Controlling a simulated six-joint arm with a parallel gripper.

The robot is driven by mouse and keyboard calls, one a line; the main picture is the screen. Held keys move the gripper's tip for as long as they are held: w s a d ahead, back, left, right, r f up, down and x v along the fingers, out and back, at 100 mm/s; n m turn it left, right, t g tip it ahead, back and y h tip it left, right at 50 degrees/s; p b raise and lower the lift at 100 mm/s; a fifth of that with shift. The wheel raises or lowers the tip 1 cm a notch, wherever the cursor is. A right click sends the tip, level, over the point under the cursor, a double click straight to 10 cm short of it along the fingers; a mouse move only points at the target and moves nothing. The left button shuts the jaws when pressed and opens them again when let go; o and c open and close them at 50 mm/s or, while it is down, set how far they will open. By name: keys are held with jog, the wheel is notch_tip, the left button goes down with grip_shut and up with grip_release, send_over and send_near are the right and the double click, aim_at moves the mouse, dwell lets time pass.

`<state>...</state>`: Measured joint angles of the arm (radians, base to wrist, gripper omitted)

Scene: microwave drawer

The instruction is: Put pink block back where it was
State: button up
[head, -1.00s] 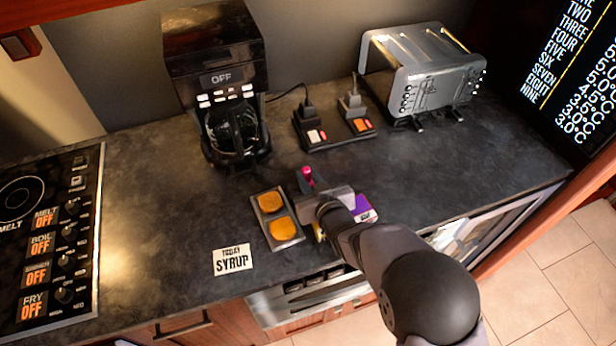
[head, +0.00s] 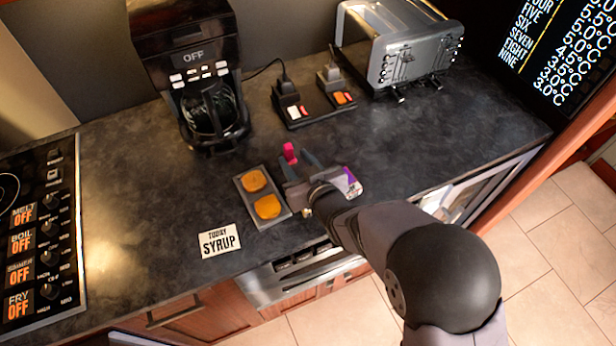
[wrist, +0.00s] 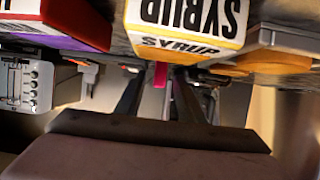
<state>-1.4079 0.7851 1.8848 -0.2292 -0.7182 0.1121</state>
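In the wrist view the pink block (wrist: 160,75) is between my two fingers (wrist: 161,92), with what look like gaps on both sides. I cannot tell whether the block touches the counter. My wrist hides part of the area below it in the head view.
The orange-square tray (head: 241,184) is left of my gripper. A purple-and-white box (head: 350,182) is to its right. A yellow SYRUP box (wrist: 185,25) is close in the wrist view. The coffee maker (head: 190,75) and toaster (head: 405,50) stand behind.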

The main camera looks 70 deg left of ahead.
jog(key=shift+b+v, duration=0.8)
jog(key=shift+v, duration=3.2)
jog(key=w+d, duration=0.1)
jog(key=w, duration=0.1)
jog(key=w+d+m+t+h, duration=0.1)
jog(key=w, duration=0.2)
jog(key=w+d+f+m+t, duration=0.1)
jog(key=w, duration=0.2)
jog(key=shift+w+d+h, duration=0.25)
jog(key=shift+d+h, duration=0.05)
jog(key=shift+d, duration=0.05)
jog(key=w+d+f+m+t+h, duration=0.1)
jog(key=w+d+m+h, duration=0.2)
jog(key=w+d, duration=0.45)
jog(key=w+d+f+m+t+h, duration=0.15)
jog(key=w+d, duration=0.35)
jog(key=d, duration=0.6)
jog(key=w+d+f+m+t+h, duration=0.1)
jog(key=w+d+m+h, duration=0.25)
jog(key=w+d, duration=0.4)
jog(key=s+d+m+g+h, duration=0.2)
jog(key=s+d+m+h, duration=0.1)
jog(key=d, duration=1.1)
jog(key=s+d+m+g+h, duration=0.1)
jog(key=s+d+m+g, duration=0.2)
jog(key=s+d, duration=0.7)
jog(key=shift+d+m, duration=1)
jog(key=shift+d, duration=0.05)
